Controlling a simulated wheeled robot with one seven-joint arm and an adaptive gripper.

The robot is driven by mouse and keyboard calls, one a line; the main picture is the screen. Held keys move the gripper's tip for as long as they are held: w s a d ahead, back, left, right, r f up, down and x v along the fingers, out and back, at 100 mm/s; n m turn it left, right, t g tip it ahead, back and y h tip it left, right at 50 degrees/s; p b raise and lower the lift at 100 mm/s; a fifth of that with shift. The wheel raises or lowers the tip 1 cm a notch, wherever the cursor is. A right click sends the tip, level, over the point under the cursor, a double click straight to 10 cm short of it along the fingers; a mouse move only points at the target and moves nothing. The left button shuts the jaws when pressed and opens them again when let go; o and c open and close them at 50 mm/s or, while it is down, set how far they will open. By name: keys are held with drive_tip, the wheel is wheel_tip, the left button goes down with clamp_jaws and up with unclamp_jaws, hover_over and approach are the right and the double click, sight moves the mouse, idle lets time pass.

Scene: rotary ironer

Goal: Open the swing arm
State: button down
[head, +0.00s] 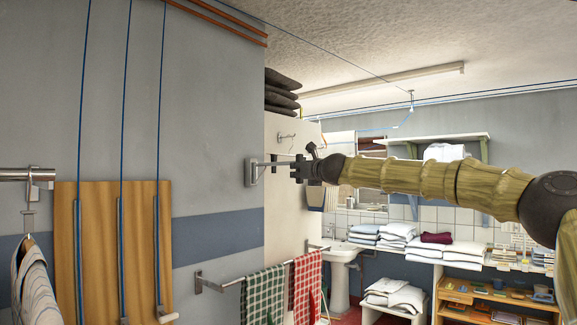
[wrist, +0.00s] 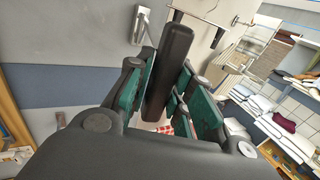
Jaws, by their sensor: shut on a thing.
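The swing arm (head: 274,163) is a thin grey metal bar that reaches out from a bracket (head: 251,172) on the grey wall. The bracket also shows in the wrist view (wrist: 140,25). My gripper (head: 303,169) is at the bar's outer end. In the wrist view my gripper's green-padded fingers are on both sides of a dark rounded grip (wrist: 168,75), which appears to be the end of the swing arm. The fingers are shut on it. The far side of the grip is hidden.
Below, a wall rail (head: 222,286) holds a green checked towel (head: 262,295) and a red checked towel (head: 305,285). A wooden board (head: 95,250) stands at the left. Behind are a white sink (head: 340,255), folded linens (head: 398,232) and a wooden shelf unit (head: 458,297). A blue cord crosses overhead.

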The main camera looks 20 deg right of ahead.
drive_tip(key=shift+w+d+p, duration=0.25)
drive_tip(key=shift+d+p, duration=0.05)
drive_tip(key=shift+d, duration=0.5)
drive_tip(key=shift+w+d+p, duration=0.2)
drive_tip(key=shift+d+p, duration=0.05)
drive_tip(key=shift+d, duration=0.55)
drive_tip(key=c, duration=1.3)
unclamp_jaws()
drive_tip(key=shift+a, duration=0.15)
drive_tip(key=shift+s, duration=0.15)
drive_tip(key=s, duration=0.4)
drive_tip(key=s+d, duration=0.1)
drive_tip(key=s, duration=0.6)
drive_tip(key=shift+s+d, duration=0.2)
drive_tip(key=shift+s, duration=0.2)
